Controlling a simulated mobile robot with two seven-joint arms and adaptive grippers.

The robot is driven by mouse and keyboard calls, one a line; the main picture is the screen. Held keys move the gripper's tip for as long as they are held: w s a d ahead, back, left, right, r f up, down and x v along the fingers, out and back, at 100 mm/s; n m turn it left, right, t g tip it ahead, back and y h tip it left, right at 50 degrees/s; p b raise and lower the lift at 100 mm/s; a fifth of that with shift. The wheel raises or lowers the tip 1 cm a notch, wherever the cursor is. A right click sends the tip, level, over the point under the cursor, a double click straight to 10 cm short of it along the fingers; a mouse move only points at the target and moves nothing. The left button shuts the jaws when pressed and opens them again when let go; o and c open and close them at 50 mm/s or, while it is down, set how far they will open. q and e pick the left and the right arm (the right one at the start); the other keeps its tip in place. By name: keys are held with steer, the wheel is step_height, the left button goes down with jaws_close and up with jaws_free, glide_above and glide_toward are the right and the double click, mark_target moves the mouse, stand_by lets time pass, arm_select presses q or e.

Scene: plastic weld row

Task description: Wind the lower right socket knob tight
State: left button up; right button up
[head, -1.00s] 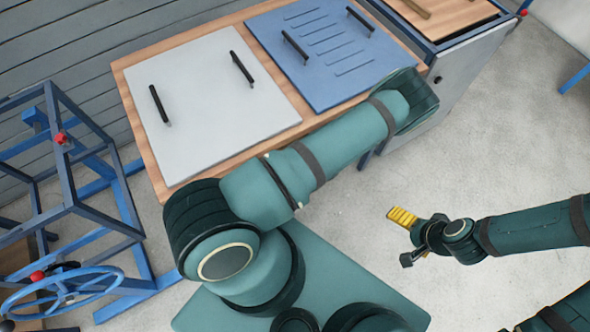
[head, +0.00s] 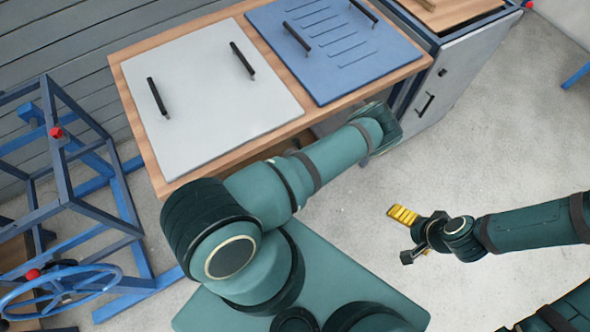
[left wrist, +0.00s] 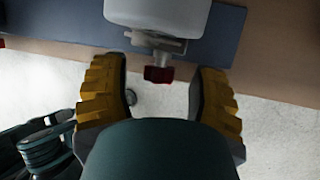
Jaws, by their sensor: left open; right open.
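In the left wrist view, a dark red knob (left wrist: 158,74) hangs below a metal bracket under a whitish rounded body (left wrist: 158,14). I cannot tell whether it is the lower right socket knob. My left gripper (left wrist: 163,88) is open, its yellow-padded fingers on either side of the knob in the picture, with gaps to it; depth is unclear. In the head view the left gripper is hidden beyond my arm, at the table's front edge. My right gripper (head: 407,236) is open and empty above bare floor.
A wooden-topped table (head: 290,130) carries a grey panel (head: 205,105) and a blue panel (head: 335,45), each with black handles. A blue frame (head: 100,215) with a handwheel (head: 62,287) and red knobs (head: 56,132) stands at left. A grey cabinet (head: 455,75) stands at right.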

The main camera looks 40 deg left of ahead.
arm_select(q)
steer(key=shift+a+f, duration=0.3)
steer(key=shift+f, duration=0.2)
jaws_close()
steer(key=shift+s, duration=0.1)
